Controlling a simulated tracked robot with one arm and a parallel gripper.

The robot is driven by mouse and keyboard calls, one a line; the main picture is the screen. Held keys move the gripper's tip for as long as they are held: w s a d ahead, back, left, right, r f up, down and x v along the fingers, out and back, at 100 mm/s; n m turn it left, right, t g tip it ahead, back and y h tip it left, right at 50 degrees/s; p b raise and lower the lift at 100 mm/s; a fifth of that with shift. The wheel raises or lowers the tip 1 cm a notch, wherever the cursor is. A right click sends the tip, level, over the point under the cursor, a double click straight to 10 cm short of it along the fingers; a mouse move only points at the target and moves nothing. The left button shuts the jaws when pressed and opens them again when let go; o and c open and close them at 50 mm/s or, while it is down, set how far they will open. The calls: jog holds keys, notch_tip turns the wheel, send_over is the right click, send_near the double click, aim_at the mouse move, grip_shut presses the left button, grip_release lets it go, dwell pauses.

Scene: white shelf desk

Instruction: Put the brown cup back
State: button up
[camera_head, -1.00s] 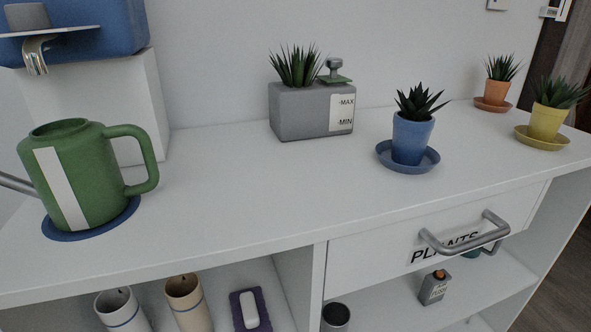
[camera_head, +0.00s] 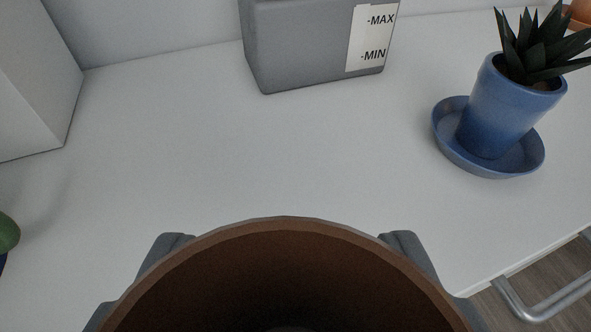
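The brown cup (camera_head: 288,275) fills the bottom middle of the head camera view, its wide mouth facing the camera and its dark inside showing. My gripper (camera_head: 286,240) has a grey finger on each side of the cup, close against its wall, and is shut on it. The cup's bottom and its outer wall are hidden. It is seen over the white desk top (camera_head: 190,150), and I cannot tell its height above it.
A grey planter (camera_head: 305,50) marked MAX and MIN stands at the back. A blue pot (camera_head: 507,105) on a blue saucer (camera_head: 447,135) is at right. A drawer handle (camera_head: 550,305) shows at lower right. A white block (camera_head: 30,85) is at left. The desk between them is clear.

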aim_at(401, 295)
jog(key=shift+a, duration=0.15)
jog(key=shift+d+b, duration=0.25)
jog(key=shift+b, duration=0.4)
jog(key=s+d+m+h+b, duration=0.1)
jog(key=s+d+b, duration=0.3)
jog(key=b, duration=0.5)
jog(key=w+p, duration=0.2)
jog(key=p, duration=0.3)
jog(key=w+a+p, duration=0.1)
jog(key=w+p, duration=0.1)
jog(key=p, duration=0.4)
jog(key=shift+w+a, duration=0.1)
jog(key=shift+w, duration=0.25)
jog(key=shift+p, duration=0.55)
